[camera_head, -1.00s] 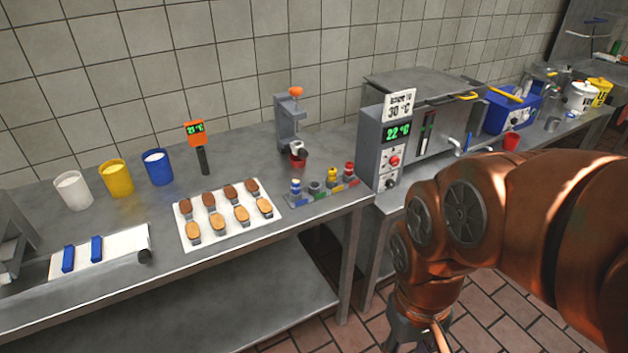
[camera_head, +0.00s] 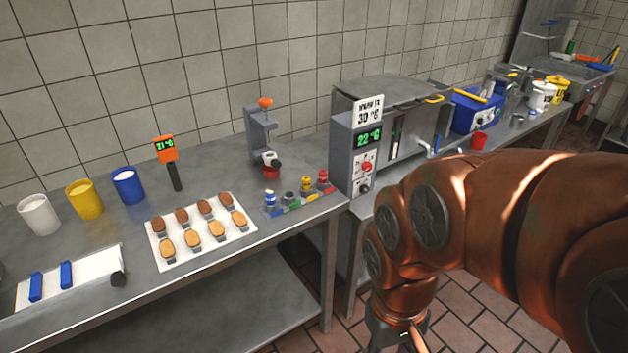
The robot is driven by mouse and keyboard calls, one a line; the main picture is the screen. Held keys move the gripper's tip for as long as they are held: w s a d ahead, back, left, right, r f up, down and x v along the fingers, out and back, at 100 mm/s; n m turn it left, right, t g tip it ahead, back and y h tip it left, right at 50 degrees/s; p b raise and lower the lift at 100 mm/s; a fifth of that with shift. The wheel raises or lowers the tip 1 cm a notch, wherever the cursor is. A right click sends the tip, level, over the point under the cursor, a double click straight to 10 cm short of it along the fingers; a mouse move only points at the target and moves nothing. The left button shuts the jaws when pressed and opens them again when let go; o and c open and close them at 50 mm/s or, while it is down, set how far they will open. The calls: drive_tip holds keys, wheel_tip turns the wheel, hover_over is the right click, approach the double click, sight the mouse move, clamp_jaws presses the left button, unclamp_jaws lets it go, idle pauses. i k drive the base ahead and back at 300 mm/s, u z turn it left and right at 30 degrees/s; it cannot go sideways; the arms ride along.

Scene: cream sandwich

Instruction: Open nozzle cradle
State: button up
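The grey upright stand (camera_head: 259,131) on the steel table has an orange knob on top; it may be the nozzle cradle's stand. Low on it is a white-and-dark fitting (camera_head: 270,158), with a red part (camera_head: 271,172) just below. Whether the fitting is open or shut is too small to tell. A rack (camera_head: 298,200) with several coloured nozzle-like pieces, blue, grey, yellow and red, sits in front of it. My gripper (camera_head: 392,345) hangs at the bottom edge, mostly cut off, away from the table and the stand. Its fingertips are not visible.
A white tray (camera_head: 219,244) of several biscuits lies left of the rack. White, yellow and blue cups (camera_head: 128,186) stand farther left. A grey machine (camera_head: 366,155) with a 22 °C display stands right of the stand. Tiled floor (camera_head: 486,318) shows in front of the table.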

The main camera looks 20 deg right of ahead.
sight(271, 159)
drive_tip(key=u, duration=0.05)
drive_tip(key=k, duration=0.35)
drive_tip(key=u, duration=0.3)
drive_tip(key=i, duration=0.85)
drive_tip(key=u, duration=0.9)
